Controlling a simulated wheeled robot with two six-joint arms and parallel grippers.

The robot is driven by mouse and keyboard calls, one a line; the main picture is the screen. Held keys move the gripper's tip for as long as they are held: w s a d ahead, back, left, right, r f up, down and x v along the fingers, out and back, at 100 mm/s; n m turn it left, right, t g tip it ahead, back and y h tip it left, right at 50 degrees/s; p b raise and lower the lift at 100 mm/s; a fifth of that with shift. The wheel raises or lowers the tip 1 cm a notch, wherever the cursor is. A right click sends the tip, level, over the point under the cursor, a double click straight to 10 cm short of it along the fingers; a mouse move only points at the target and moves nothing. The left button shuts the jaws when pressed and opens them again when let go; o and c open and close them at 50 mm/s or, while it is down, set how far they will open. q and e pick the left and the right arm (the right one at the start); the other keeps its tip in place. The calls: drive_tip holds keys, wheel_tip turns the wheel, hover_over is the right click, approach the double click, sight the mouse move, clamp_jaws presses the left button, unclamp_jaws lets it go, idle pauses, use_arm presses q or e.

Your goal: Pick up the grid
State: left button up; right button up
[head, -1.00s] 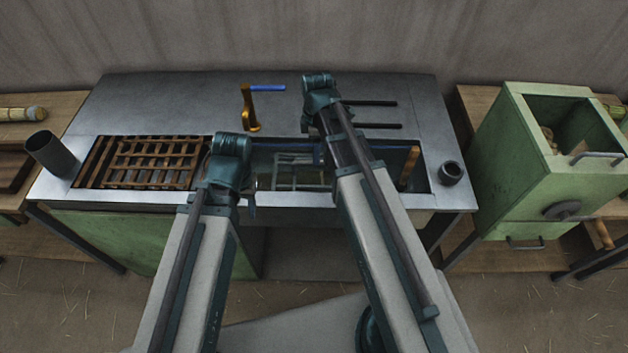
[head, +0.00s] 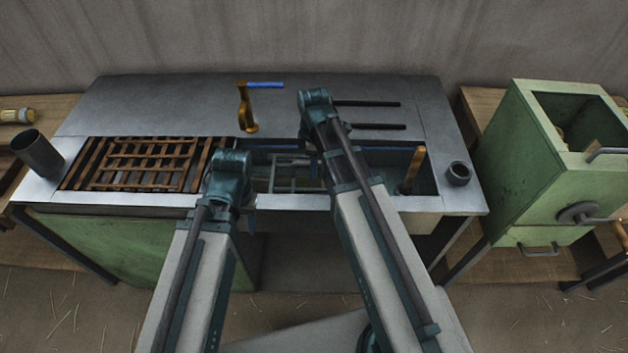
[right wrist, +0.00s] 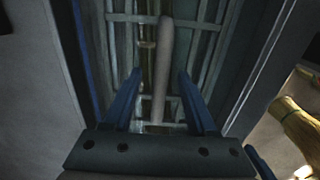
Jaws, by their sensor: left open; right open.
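A grey metal grid (head: 292,175) lies down inside the bench's open basin, partly hidden by my arms. A rusty brown grid (head: 148,165) lies flat over the left opening of the bench. My left gripper (head: 246,200) is at the front edge between the two; its fingers are mostly hidden under the wrist.
A dark tube (head: 37,150) stands at left. A green box (head: 535,150) stands right. The bench's back left is clear.

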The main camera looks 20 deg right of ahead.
clamp_jaws()
drive_tip(key=shift+r, duration=0.1)
idle(1.2)
